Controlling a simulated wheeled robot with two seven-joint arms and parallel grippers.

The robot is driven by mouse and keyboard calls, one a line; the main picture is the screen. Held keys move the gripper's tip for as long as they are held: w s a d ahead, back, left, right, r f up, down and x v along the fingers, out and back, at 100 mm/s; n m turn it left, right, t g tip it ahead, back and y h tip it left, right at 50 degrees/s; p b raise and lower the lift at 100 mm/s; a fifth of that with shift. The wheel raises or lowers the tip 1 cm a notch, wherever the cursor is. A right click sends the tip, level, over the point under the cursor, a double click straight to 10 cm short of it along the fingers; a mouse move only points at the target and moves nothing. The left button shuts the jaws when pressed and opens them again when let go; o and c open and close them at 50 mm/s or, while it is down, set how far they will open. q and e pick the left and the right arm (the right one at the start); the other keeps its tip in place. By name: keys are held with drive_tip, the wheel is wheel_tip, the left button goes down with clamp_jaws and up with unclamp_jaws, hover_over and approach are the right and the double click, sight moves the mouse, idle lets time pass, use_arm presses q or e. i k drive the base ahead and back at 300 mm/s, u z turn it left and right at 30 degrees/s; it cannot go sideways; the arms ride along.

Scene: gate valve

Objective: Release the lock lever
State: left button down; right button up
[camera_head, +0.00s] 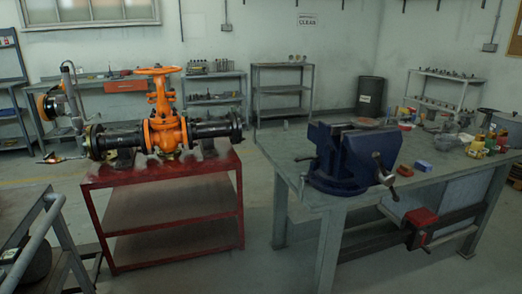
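An orange gate valve (165,133) with an orange handwheel (157,70) on top sits in a dark flanged pipe (211,129) on a red metal stand (172,178). At the pipe's left end is a grey upright fitting (72,93) with a small orange wheel (47,105) on its left side. A thin, orange-tipped piece (53,158) sticks out low on the left near this fitting. I cannot tell whether it is the lock lever, and no lever is clear at this size. Neither of my grippers is in view.
A workbench (292,151) on the right carries a blue vise (343,158), a small blue box (422,166) and several cans and bottles. A grey tubular rail (33,240) stands at the lower left. Shelves line the back wall. Floor is free between stand and workbench.

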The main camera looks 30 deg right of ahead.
sight(315, 158)
drive_tip(key=z, duration=0.5)
drive_tip(key=i, duration=1.15)
drive_tip(key=z, duration=1.45)
drive_tip(key=i, duration=0.3)
drive_tip(key=z, duration=0.15)
